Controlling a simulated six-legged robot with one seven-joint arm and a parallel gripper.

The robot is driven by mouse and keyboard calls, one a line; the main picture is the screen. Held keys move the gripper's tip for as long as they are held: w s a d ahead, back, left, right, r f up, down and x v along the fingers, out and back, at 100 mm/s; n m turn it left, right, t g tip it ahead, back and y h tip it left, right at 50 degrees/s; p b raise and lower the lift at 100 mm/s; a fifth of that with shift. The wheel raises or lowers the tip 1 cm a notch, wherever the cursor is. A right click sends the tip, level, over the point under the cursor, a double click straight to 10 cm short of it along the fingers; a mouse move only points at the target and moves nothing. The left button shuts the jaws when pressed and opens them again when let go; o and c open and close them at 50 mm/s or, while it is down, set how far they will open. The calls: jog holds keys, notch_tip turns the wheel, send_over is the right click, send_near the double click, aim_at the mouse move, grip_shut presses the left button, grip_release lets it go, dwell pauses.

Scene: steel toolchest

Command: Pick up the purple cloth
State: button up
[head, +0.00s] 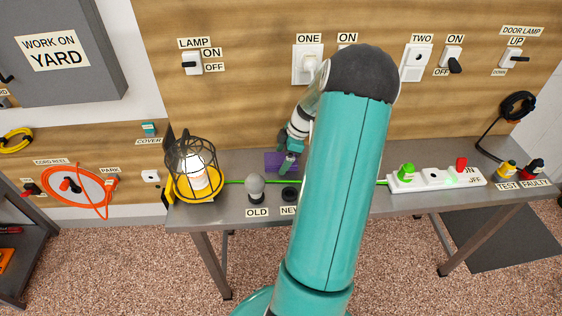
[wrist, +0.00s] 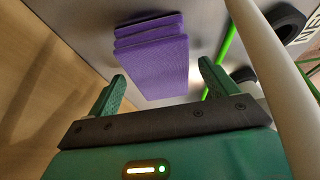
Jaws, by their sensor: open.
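The purple cloth (head: 277,160) lies folded on the grey bench near the back wall, behind the OLD and NEW labels. In the wrist view the cloth (wrist: 151,60) is a folded stack of layers, ahead of and between my fingertips. My gripper (wrist: 157,80) is open with green fingers on either side, and nothing is held. In the head view my gripper (head: 288,163) is at the cloth and hides part of it. I cannot tell whether the fingers touch it.
A lit caged lamp (head: 195,175) on a yellow base stands left of the cloth. A green cable (head: 232,182) runs along the bench (head: 230,212). A white power strip (head: 437,179) lies to the right.

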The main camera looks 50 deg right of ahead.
aim_at(277, 159)
dwell(0.3)
jog(key=c, duration=1.1)
jog(key=shift+o, duration=0.2)
jog(key=shift+r, duration=0.3)
jog(key=r, duration=0.3)
jog(key=shift+s+r, duration=0.25)
jog(key=shift+r, duration=0.05)
jog(key=s+a+r, duration=0.6)
jog(key=s+r, duration=0.3)
jog(key=s, duration=0.3)
jog(key=shift+a, duration=0.3)
jog(key=shift+r, duration=0.1)
